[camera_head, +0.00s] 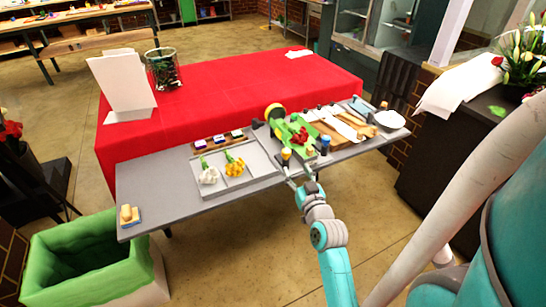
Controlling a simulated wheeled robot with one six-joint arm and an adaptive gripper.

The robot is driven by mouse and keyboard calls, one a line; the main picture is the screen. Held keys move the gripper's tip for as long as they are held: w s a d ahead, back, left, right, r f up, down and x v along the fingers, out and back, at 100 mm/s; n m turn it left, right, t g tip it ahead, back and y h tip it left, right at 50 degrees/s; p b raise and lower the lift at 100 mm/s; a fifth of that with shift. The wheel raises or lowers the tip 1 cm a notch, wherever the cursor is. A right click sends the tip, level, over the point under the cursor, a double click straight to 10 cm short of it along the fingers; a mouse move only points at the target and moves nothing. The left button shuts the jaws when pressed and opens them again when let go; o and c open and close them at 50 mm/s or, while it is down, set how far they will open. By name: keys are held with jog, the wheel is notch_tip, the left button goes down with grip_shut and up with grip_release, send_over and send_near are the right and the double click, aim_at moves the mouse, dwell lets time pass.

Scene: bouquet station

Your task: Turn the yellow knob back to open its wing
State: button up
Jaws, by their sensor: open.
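The yellow knob (286,153) stands at the front edge of the grey table, right of the middle. Behind it lies a green sheet (283,131) with red flowers (299,135) on it; the wing itself is not clear at this size. My gripper (289,172) is open at the front edge of the table, just below the yellow knob in the picture. I cannot tell whether the fingers touch the knob. A blue knob (325,145) stands to the right of it.
A divided tray (257,162) with white flowers (208,173) and yellow flowers (235,167) is to the left. A wooden board (334,129) and white bowl (389,120) are to the right. A green-lined bin (60,258) stands at lower left. The table's left part is mostly clear.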

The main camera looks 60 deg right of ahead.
aim_at(288, 155)
jog(key=x, duration=1)
jog(key=shift+w+d, duration=0.15)
jog(key=shift+w, duration=0.15)
grip_shut()
